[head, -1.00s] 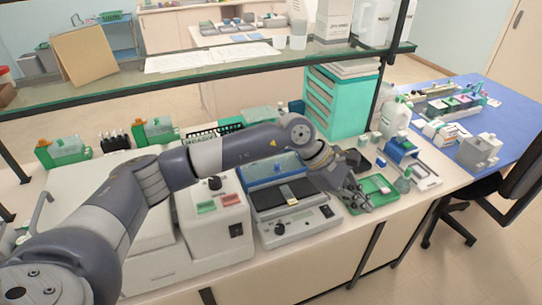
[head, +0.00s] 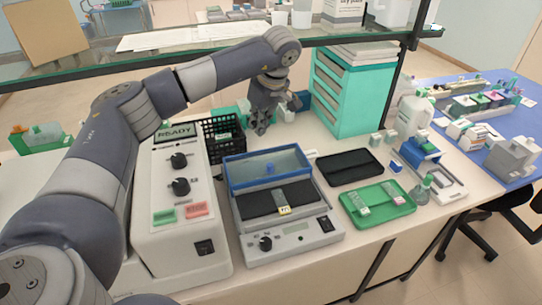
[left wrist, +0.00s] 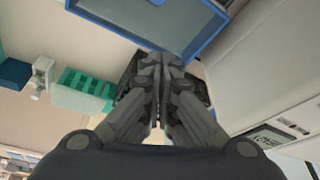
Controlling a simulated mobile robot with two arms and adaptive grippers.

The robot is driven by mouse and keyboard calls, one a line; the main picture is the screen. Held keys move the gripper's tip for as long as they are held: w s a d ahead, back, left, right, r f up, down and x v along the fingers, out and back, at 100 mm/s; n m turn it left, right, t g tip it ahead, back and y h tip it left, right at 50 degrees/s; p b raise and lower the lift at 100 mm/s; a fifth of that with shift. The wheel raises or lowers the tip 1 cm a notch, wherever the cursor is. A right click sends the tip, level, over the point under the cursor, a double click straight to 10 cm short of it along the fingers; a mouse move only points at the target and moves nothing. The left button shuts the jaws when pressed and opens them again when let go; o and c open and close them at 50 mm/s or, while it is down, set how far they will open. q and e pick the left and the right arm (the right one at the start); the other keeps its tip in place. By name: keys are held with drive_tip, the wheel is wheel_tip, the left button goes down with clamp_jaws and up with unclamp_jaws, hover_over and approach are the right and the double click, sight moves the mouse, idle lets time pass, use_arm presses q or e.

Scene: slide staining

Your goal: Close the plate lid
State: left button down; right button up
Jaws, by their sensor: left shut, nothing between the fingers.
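The heating plate device (head: 325,222) is a grey box with a knob and a small display. Its blue-framed, see-through lid (head: 266,170) stands raised at the back of the dark plate (head: 265,203). A slide (head: 284,208) with a yellowish label lies on that plate. My left gripper (head: 260,130) is shut and empty, pointing down behind the raised lid, apart from it as far as I can see. In the left wrist view, the closed fingers (left wrist: 160,65) show below the lid's blue edge (left wrist: 190,50). My right gripper is not in view.
A white machine reading READY (head: 175,210) stands left of the plate, with a black basket (head: 222,135) behind. A green tray (head: 378,204) and a black tray (head: 349,167) lie to the right. A teal drawer unit (head: 350,95) and a glass shelf (head: 330,38) are behind.

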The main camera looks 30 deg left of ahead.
use_arm(q)
drive_tip(key=f, duration=0.1)
drive_tip(key=p, duration=0.3)
approach(259, 162)
drive_tip(key=a+f, duration=0.3)
drive_tip(key=w+a+f, duration=0.1)
drive_tip(key=a, duration=0.1)
drive_tip(key=shift+a+f, duration=0.25)
drive_tip(key=shift+f, duration=0.05)
drive_tip(key=d, duration=0.1)
drive_tip(key=d+p, duration=0.1)
drive_tip(key=d, duration=0.1)
drive_tip(key=shift+s+p, duration=0.25)
drive_tip(key=shift+p, duration=0.05)
drive_tip(key=shift+s+d, duration=0.2)
drive_tip(key=shift+d, duration=0.3)
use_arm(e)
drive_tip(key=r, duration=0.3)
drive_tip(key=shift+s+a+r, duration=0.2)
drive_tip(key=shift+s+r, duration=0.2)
use_arm(q)
drive_tip(key=shift+f, duration=0.1)
